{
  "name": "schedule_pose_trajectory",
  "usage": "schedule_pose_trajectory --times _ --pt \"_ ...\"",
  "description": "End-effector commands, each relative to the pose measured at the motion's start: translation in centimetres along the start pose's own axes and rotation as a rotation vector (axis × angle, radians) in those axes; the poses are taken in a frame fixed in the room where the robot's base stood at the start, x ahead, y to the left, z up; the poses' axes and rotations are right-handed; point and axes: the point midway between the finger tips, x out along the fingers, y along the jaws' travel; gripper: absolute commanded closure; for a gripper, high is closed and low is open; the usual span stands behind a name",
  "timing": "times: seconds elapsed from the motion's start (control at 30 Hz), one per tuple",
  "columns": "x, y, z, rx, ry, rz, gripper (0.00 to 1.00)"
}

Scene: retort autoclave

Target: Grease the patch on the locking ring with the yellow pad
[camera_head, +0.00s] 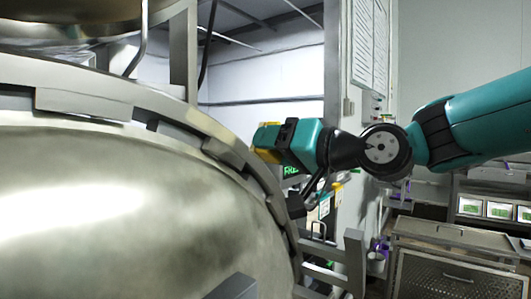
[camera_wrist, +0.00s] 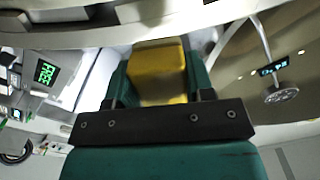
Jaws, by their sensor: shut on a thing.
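The yellow pad (camera_wrist: 158,72) is between the two green fingers of my gripper (camera_wrist: 158,85) in the wrist view, and the gripper is shut on it. In the head view, my gripper (camera_head: 268,140) holds the pad (camera_head: 264,155) close to the right outer edge of the locking ring (camera_head: 180,115). The ring is a grey metal band with blocks along it, around the big domed door (camera_head: 130,215). I cannot tell whether the pad touches the ring. I cannot make out the patch in either view.
A metal frame (camera_head: 352,262) stands low beside the door. A perforated metal cart (camera_head: 450,270) is at the lower right. A wall post with paper sheets (camera_head: 370,45) is behind my arm. A green-lit display (camera_wrist: 45,72) shows in the wrist view.

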Motion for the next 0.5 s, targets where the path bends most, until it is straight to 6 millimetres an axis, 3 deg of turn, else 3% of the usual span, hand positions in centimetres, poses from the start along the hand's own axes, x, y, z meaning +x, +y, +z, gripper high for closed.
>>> schedule_pose_trajectory --times 0.3,0.5 --pt "-0.2 0.0 0.0 0.0 0.001 0.0 0.71" --pt "-1.7 0.2 0.0 -0.001 0.003 0.001 0.71"
